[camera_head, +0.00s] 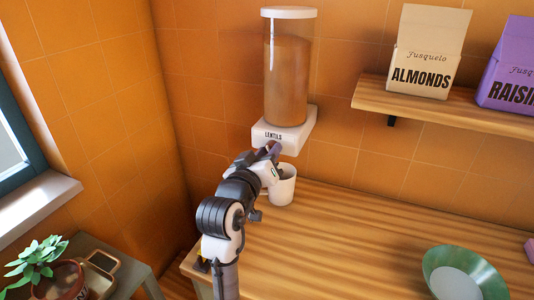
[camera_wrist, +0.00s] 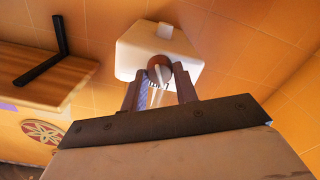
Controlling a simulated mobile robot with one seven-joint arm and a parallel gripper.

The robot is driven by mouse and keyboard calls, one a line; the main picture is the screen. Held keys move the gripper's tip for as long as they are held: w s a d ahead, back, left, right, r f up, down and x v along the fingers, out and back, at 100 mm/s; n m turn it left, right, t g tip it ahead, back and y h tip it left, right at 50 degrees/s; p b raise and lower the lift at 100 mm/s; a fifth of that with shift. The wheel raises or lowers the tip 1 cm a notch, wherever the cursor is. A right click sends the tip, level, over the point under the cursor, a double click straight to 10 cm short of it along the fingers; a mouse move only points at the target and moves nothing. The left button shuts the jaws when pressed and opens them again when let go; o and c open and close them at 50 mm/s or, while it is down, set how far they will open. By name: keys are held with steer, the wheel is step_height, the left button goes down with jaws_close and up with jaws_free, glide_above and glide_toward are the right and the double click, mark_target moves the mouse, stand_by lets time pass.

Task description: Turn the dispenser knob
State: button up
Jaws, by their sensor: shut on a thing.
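The dispenser (camera_head: 290,85) is a clear cylinder of brown lentils with a white lid and a white base (camera_head: 298,128) labelled LENTILS, fixed to the tiled wall. In the wrist view its white base (camera_wrist: 137,52) is at the top centre. The brown round knob (camera_wrist: 160,71) sits on the front of that base. My gripper (camera_wrist: 161,80) is shut on the knob, with a finger on either side of it. In the head view my gripper (camera_head: 271,152) covers the knob. A white cup (camera_head: 283,186) stands on the wooden counter (camera_head: 350,245) below the dispenser, partly behind my arm.
A wooden shelf (camera_head: 450,107) at the right holds an almonds bag (camera_head: 428,55) and a purple raisins bag (camera_head: 510,75). A green bowl (camera_head: 465,275) is at the counter's front right. A potted plant (camera_head: 40,265) is at lower left. The middle of the counter is clear.

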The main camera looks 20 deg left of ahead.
steer(key=m+b, duration=0.2)
steer(key=b, duration=0.1)
steer(key=shift+f+m, duration=0.25)
steer(key=shift+m, duration=0.05)
steer(key=shift+r+m+b, duration=0.25)
steer(key=shift+m+b, duration=0.5)
steer(key=shift+m, duration=0.35)
steer(key=o, duration=1)
steer(key=shift+c, duration=0.2)
steer(key=s+b, duration=0.8)
steer(key=s, duration=0.6)
steer(key=shift+a, duration=0.25)
